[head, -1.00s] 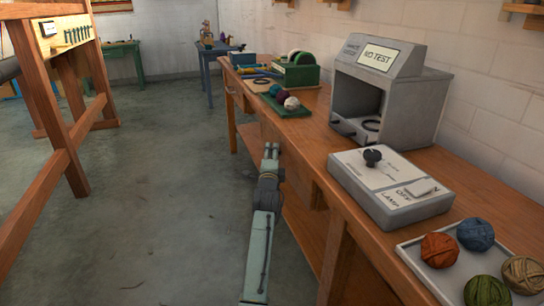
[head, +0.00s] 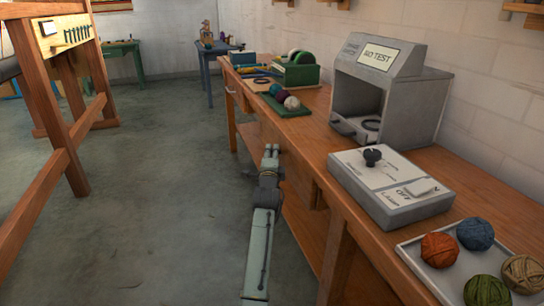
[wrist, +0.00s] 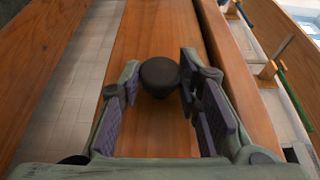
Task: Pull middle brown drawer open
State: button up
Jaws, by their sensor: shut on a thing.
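A dark round knob (wrist: 160,72) stands out from a brown wooden drawer front (wrist: 155,28) in the wrist view. My gripper (wrist: 161,82) has one finger on each side of the knob and is shut on it. In the head view my gripper (head: 271,151) is at the front side of the long brown workbench (head: 300,135). The knob is hidden there behind the fingers. I see no clear gap showing the drawer pulled out.
On the bench stand a grey test box (head: 390,95), a switch panel (head: 385,188), a tray of wool balls (head: 415,250) and a green board with skeins (head: 285,107). Floor (head: 170,200) to the left is clear. A wooden frame (head: 45,175) stands far left.

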grip_shut()
jog(key=s+a+b, duration=0.3)
jog(key=a+b, duration=0.2)
jog(key=a, duration=0.5)
jog(key=s+a+b, duration=0.4)
jog(key=a+b, duration=0.1)
jog(key=a, duration=0.6)
jog(key=shift+a, duration=0.15)
jog(key=o, duration=1)
grip_release()
jog(key=shift+w, duration=0.1)
